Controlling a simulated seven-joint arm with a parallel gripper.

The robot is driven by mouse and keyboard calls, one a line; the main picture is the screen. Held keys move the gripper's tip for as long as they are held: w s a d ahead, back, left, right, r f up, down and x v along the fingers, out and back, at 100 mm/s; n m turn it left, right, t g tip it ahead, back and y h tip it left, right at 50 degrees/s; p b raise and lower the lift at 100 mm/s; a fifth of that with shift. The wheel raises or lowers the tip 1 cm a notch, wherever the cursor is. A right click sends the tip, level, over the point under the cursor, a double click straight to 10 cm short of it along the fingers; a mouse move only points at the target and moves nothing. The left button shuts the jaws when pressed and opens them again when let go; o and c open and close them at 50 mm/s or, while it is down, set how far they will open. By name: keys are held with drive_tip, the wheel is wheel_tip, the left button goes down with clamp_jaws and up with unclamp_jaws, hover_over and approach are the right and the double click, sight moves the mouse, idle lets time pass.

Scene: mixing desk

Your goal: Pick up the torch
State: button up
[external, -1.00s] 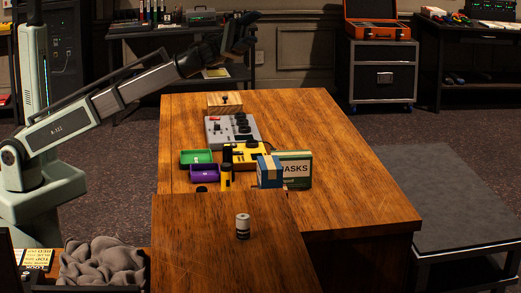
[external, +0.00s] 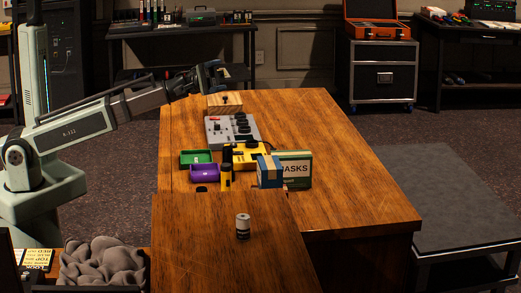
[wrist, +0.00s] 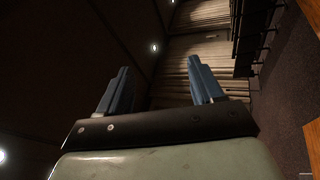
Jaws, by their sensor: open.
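A yellow-and-black upright cylinder that looks like the torch (external: 226,177) stands on the wooden desk (external: 330,180), in front of a yellow mixer and beside a purple tray. My gripper (external: 218,74) is high at the far left end of the desk, above and behind a wooden box, well away from the torch. In the wrist view my gripper (wrist: 158,72) has its two blue-grey fingers spread with nothing between them. The wrist view faces the room's wall and curtain; the torch does not show there.
A green tray (external: 196,157), purple tray (external: 204,173), yellow mixer (external: 246,155) and blue box (external: 269,172) crowd around the torch. A masks box (external: 296,168), grey mixer (external: 228,131) and wooden box (external: 222,107) are also there. The desk's right side is clear.

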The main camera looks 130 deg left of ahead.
drive_tip(key=s+f+m+g, duration=0.35)
drive_tip(key=f+m, duration=0.55)
drive_tip(key=f, duration=0.6)
drive_tip(key=m+g+h, duration=0.2)
drive_tip(key=m+g, duration=0.1)
drive_tip(key=m, duration=0.8)
approach(201, 188)
drive_tip(key=shift+m+h, duration=0.3)
drive_tip(key=shift+f+x, duration=0.15)
drive_tip(key=shift+x, duration=1.3)
drive_tip(key=shift+f+x, duration=0.2)
drive_tip(key=shift+x, duration=1.25)
drive_tip(key=shift+f+x, duration=0.15)
drive_tip(key=shift+x, duration=1.25)
drive_tip(key=shift+w+a, duration=0.15)
drive_tip(key=shift+c, duration=0.4)
clamp_jaws()
